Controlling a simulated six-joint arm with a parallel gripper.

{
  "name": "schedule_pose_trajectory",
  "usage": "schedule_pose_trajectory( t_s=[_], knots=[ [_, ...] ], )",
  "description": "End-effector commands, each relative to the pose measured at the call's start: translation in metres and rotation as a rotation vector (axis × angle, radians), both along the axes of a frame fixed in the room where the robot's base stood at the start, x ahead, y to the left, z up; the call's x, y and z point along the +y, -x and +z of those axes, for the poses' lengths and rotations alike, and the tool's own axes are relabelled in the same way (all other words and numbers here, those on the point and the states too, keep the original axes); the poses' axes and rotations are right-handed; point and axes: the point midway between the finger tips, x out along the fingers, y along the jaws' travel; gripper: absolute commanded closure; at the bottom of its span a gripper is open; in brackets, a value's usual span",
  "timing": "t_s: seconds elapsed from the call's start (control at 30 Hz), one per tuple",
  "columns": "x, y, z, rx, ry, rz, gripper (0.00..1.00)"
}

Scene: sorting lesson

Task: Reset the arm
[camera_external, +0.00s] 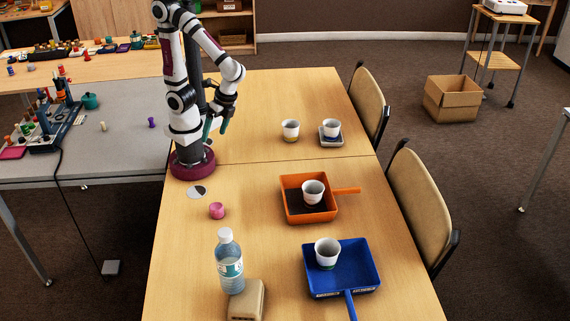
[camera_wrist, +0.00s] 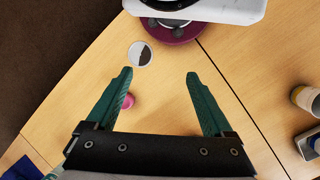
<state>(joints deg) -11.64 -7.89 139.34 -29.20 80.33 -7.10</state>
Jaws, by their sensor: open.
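My gripper (camera_external: 215,127) is folded in close beside my base, above the wooden table (camera_external: 255,185), in the external view. In the wrist view my gripper (camera_wrist: 159,78) shows two green fingers spread wide apart with nothing between them. Below it lie bare table, a round grey-and-white disc (camera_wrist: 140,54) near my base and a small pink object (camera_wrist: 129,101) partly hidden by the left finger. The disc (camera_external: 197,192) and the pink object (camera_external: 217,211) also show in the external view, both apart from my gripper.
An orange dustpan (camera_external: 291,213) and a blue dustpan (camera_external: 364,258) each hold a cup. A cup (camera_external: 290,129) stands on the table, and another (camera_external: 331,128) on a small grey base. A bottle (camera_external: 229,262) stands near a tan block (camera_external: 245,300). Two chairs line the right edge.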

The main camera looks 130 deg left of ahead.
Motion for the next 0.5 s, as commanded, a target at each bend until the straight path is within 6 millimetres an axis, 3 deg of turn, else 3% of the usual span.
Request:
schedule_pose_trajectory(
  t_s=[0.1,0.2,0.5],
  knots=[
    [0.015,0.014,0.021,-0.184,-0.150,-0.322,0.14],
    [0.024,0.017,0.029,-0.262,-0.222,-0.458,0.14],
    [0.028,0.018,0.031,-0.283,-0.244,-0.497,0.14]
  ],
)
